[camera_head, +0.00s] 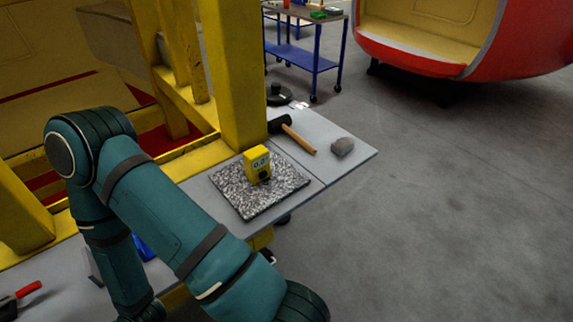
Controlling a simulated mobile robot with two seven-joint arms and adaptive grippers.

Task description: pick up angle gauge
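The angle gauge (257,165) is a small yellow block with a light display and a dark round knob on its front. It stands upright on a speckled grey granite plate (236,196) on the grey table. My teal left arm comes in from the left and reaches across the lower part of the view, in front of the plate's near side. Its gripper is out of view past the bottom edge. My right gripper is not in view. Nothing is touching the gauge except the plate under it.
Behind the plate lie a hammer (297,137) and a grey stone-like lump (342,147). A yellow post (232,75) rises close behind the gauge. A red-handled tool (28,290) lies at the lower left. A blue cart (312,55) stands farther back. The floor at right is clear.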

